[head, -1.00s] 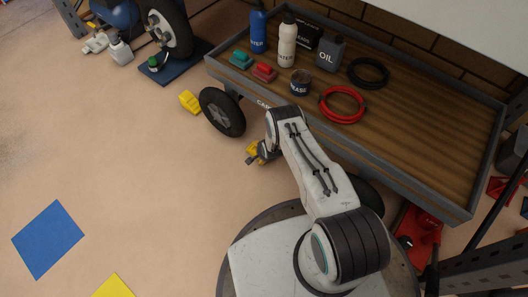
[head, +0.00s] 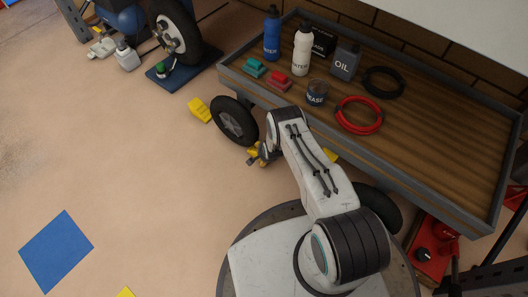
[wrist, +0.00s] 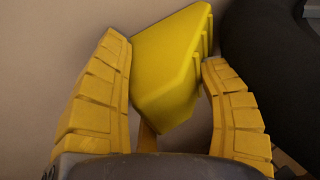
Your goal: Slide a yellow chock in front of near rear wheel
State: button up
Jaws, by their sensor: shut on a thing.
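A flat wooden-decked cart (head: 350,185) stands on dark wheels. Its left wheel (head: 234,121) has one yellow chock (head: 200,110) on the floor at its left side. My gripper (head: 256,156) is low over the floor, just right of and below that wheel, shut on another yellow chock. In the wrist view the held yellow chock (wrist: 165,65) sits between the two yellow fingers, with a dark tyre (wrist: 268,60) close on the right. My arm hides part of the cart's near side. A second wheel (head: 378,205) shows to the right of my arm.
Another yellow piece (head: 331,155) shows under the cart behind my arm. Bottles, cans and hoses stand on the deck. A red jack (head: 436,250) is at the lower right. The floor to the left is clear around a blue floor square (head: 56,250).

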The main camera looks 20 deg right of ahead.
jog(key=shift+w+a+r, duration=0.25)
jog(key=shift+w+a, duration=0.15)
jog(key=shift+w, duration=0.25)
jog(key=o, duration=1.3)
jog(key=shift+w+r, duration=0.1)
jog(key=shift+s+d+f+v, duration=0.1)
jog(key=shift+s+d+v, duration=0.1)
jog(key=shift+v, duration=1.8)
jog(key=shift+s+d+f+v, duration=0.1)
jog(key=shift+s+v, duration=0.1)
jog(key=shift+v, duration=1.8)
jog(key=shift+s+d+f+v, duration=0.15)
jog(key=shift+s+v, duration=0.05)
jog(key=shift+v, duration=1.8)
